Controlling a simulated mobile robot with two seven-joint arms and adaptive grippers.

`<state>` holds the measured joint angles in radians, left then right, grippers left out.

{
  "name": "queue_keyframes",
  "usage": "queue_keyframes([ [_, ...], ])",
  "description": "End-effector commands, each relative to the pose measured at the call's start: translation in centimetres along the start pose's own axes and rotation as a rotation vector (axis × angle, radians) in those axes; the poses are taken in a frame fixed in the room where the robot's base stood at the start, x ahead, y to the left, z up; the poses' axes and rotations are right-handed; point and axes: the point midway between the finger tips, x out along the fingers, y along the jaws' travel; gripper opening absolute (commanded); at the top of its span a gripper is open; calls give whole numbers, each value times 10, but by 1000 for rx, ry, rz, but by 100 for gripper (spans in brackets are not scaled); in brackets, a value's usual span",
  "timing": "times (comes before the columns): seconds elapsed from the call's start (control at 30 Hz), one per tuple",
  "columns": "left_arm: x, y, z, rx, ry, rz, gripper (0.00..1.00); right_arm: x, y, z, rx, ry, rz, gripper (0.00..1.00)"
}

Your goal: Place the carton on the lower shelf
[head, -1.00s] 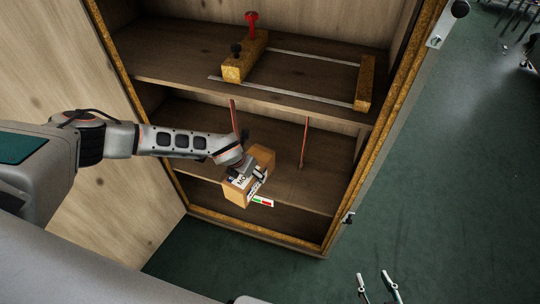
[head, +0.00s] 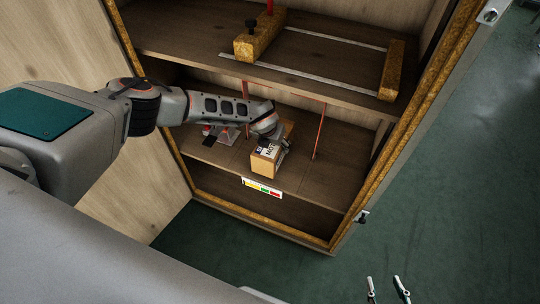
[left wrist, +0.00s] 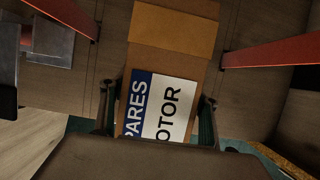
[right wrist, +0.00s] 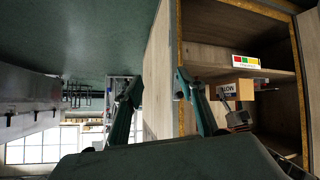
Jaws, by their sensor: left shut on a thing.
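The carton (head: 263,166) is a small brown box with a white and blue label. My left gripper (left wrist: 157,108) is shut on it, one finger along each side, in the left wrist view. In the head view the carton is at the front of the lower shelf (head: 310,178), between two red strips. I cannot tell whether its base touches the shelf. The carton (right wrist: 228,88) also shows in the right wrist view. My right gripper (head: 388,290) is open and empty, low outside the cabinet, with its fingers apart in the right wrist view (right wrist: 160,88).
The upper shelf (head: 180,40) holds a wooden-ended frame (head: 258,38) with metal rails. Red upright strips (head: 319,132) stand at the lower shelf. Grey metal parts (head: 222,133) sit left of the carton. A coloured tag (head: 262,187) is at the shelf edge. Green floor (head: 450,190) is clear at right.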

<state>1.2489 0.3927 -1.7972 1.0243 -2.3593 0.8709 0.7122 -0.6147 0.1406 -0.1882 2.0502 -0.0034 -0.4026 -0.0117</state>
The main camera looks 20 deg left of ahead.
Motion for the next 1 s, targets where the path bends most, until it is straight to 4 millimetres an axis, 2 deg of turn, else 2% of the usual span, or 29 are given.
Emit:
queue_keyframes([
  [0.03, 10, -1, 8, -2, 0, -2, 5, 4, -3, 13, -3, -16, -3, 40],
  [0.1, 16, -1, 20, -2, 1, -3, 5, 6, -4, 22, -9, -30, -5, 40],
  [0.2, 23, -1, 36, -2, 3, -2, 5, 8, -4, 8, -16, 1, -9, 40],
  [0.33, 26, -1, 54, 0, 0, -2, 5, 10, -6, 5, -14, 11, -14, 40],
  [0.5, 24, -1, 66, 0, -6, -2, 5, 10, -7, 0, -13, 20, -16, 40],
  [0.7, 30, -1, 75, -1, -4, -2, 5, 12, -10, 6, -10, 16, -22, 40],
  [0.9, 57, -1, 60, 0, 2, -2, 5, 15, -15, 9, -8, 14, -31, 40],
  [1.0, 61, -1, 60, 1, -2, -2, 5, 15, -15, 6, -9, 19, -33, 40],
])
